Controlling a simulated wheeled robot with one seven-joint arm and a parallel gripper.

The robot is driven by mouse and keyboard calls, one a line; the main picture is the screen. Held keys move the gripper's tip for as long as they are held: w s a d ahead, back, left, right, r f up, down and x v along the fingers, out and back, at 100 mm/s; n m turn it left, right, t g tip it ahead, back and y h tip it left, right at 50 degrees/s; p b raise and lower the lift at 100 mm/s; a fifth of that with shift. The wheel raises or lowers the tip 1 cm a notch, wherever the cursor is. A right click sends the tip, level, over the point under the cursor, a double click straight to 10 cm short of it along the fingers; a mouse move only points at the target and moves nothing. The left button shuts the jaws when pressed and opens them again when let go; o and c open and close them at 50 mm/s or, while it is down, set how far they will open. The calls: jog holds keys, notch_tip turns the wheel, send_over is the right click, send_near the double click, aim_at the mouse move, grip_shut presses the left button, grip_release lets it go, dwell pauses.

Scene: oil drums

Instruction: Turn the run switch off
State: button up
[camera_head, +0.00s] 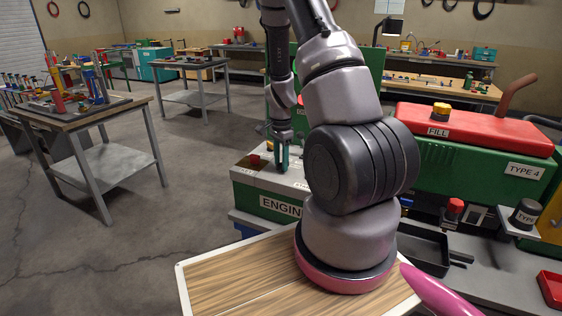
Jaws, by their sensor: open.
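A green box with a grey top and a label beginning "ENGIN" (258,203) stands beyond my wooden deck; my arm hides its right part. A small red knob (255,161) sits on a dark patch at the left of its top. I cannot tell whether this is the run switch, and no "run" label is readable. My gripper (282,168) points down over the box top, just right of the red knob. Its teal fingers are open and I see nothing between them. Whether the fingertips touch the top is unclear.
A green machine with a red "FILL" lid (475,130) and a yellow cap (441,110) stands at right. A black tray (428,247) and a red tray (551,288) lie before it. Workbenches (82,115) with tools stand at left. The floor (190,180) between is clear.

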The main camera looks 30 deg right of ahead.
grip_shut()
jog(key=shift+n, duration=0.3)
jog(key=n, duration=0.5)
jog(key=shift+s+d+n, duration=0.1)
jog(key=shift+s+n, duration=0.05)
jog(key=shift+n, duration=0.15)
jog(key=n, duration=0.5)
jog(key=shift+d+n, duration=0.1)
jog(key=shift+n, duration=0.3)
grip_release()
